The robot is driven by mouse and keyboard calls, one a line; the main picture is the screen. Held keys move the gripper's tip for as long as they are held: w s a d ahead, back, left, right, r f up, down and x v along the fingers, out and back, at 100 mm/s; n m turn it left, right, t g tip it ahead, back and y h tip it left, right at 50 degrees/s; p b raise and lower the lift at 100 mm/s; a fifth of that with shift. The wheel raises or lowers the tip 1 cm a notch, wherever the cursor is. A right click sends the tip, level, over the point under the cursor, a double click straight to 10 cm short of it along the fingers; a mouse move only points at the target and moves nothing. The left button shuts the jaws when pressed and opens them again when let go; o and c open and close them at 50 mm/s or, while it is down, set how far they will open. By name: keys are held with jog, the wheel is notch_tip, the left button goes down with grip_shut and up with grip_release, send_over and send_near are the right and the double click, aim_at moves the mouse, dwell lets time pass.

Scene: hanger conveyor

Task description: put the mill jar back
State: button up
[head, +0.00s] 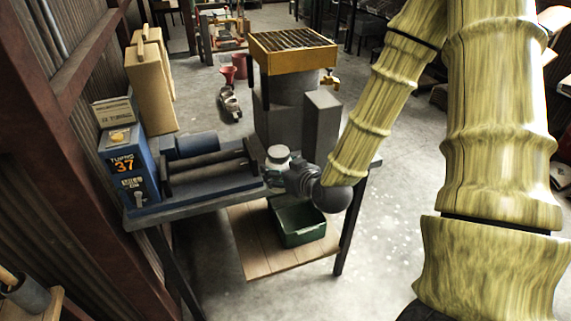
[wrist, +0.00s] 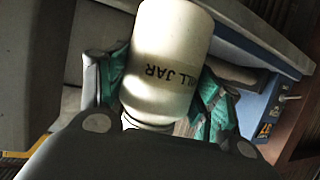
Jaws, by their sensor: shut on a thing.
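The mill jar (wrist: 168,40) is a pale cream cylinder with "MILL JAR" in dark letters, which read upside down in the wrist view. My gripper (wrist: 165,82) is shut on it, with a teal-padded finger on each side. In the head view the jar (head: 278,154) is at the right end of the jar mill, over the bench. My gripper (head: 284,170) reaches it from the right. The jar mill (head: 205,172) has dark rollers on a blue base, and its rollers look empty. I cannot tell whether the jar touches the bench.
A blue box marked 37 (head: 128,165) stands at the mill's left end. A tall grey machine with a yellow grated top (head: 291,50) stands close behind the jar. A green bin (head: 300,222) sits on the wooden lower shelf (head: 250,240). The bench's front edge (head: 190,209) is clear.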

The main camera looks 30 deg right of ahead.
jog(key=shift+w+d+f+b, duration=0.1)
jog(key=shift+w+f+b, duration=0.1)
jog(key=shift+b, duration=0.2)
jog(key=shift+d+b, duration=0.1)
jog(key=shift+b, duration=0.3)
jog(key=shift+w+d+f+p, duration=0.5)
jog(key=shift+w+d+f, duration=0.15)
jog(key=shift+w+d, duration=0.6)
jog(key=shift+w+d+f+p, duration=0.45)
jog(key=shift+w+d+f, duration=0.35)
jog(key=shift+w, duration=0.75)
jog(key=shift+w+d+f+p, duration=0.55)
jog(key=shift+w+d, duration=0.65)
jog(key=shift+w, duration=0.2)
jog(key=shift+f, duration=0.15)
jog(key=o, duration=1.7)
jog(key=shift+o, duration=0.2)
jog(key=shift+s, duration=0.15)
